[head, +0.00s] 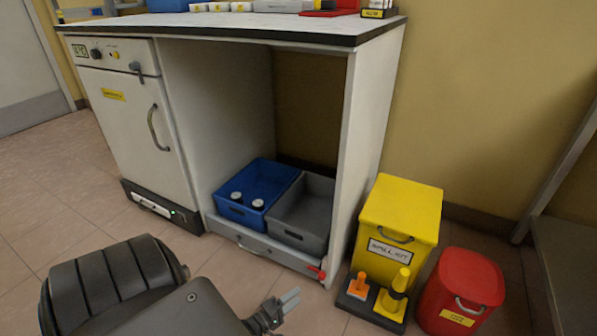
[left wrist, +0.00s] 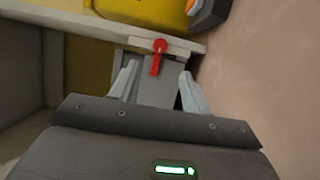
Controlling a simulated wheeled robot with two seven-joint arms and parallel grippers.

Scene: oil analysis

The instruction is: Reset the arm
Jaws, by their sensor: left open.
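My left gripper (head: 288,299) comes in from the left at the bottom of the head view, low in front of the cabinet. In the left wrist view its two fingers (left wrist: 158,76) are spread apart with nothing held between them. A red latch (head: 318,272) on the drawer's front edge lies just beyond the fingertips in the head view. The red latch (left wrist: 157,56) also shows between and ahead of the fingers in the left wrist view; I cannot tell how far off it is. My right gripper is not in view.
A grey bin (head: 303,236) and a blue bin (head: 232,211) with two dark, white-topped jars sit in the low drawer (head: 262,246). A yellow spill kit box (head: 402,212) and a red bin (head: 462,276) stand at right.

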